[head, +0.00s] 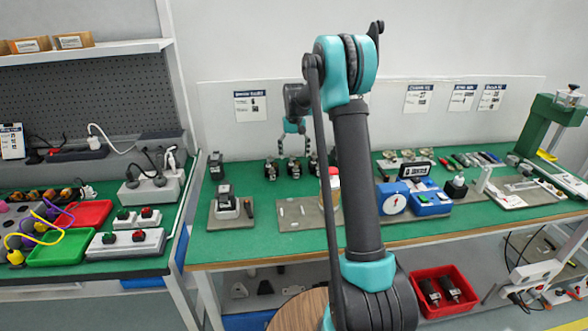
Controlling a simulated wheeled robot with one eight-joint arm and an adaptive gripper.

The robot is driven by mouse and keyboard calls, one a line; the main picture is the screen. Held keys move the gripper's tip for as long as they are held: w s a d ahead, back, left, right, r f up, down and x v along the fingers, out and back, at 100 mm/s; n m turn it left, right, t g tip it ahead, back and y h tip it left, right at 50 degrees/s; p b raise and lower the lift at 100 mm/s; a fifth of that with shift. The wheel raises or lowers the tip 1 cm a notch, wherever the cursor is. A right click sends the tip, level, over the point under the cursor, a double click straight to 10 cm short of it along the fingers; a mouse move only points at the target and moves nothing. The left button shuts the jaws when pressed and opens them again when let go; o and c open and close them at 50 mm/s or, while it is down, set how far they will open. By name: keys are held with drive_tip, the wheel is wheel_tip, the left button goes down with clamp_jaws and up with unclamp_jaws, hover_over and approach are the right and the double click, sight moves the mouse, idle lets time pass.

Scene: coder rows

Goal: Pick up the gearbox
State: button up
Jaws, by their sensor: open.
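My gripper (293,147) hangs over the back of the green bench, left of my arm, with its dark fingers apart and nothing visible between them. Below it, a row of small dark upright parts (294,169) stands on the bench; they look like gearboxes or small motors, but I cannot tell which one is the gearbox. My gripper appears above or behind this row and apart from it. A grey and black device (227,203) sits on a brown plate at the bench's left end. My arm hides part of the bench middle.
Beside my arm are a grey fixture plate (296,213) on the left and a blue device with a white dial (393,198) on the right. A green press (546,127) stands at the far right. A red bin (444,291) is below. Bare green surface lies at the front left.

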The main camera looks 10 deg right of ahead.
drive_tip(key=shift+s+f, duration=0.1)
drive_tip(key=shift+f, duration=2.6)
drive_tip(key=c, duration=1.3)
drive_tip(key=shift+r, duration=0.1)
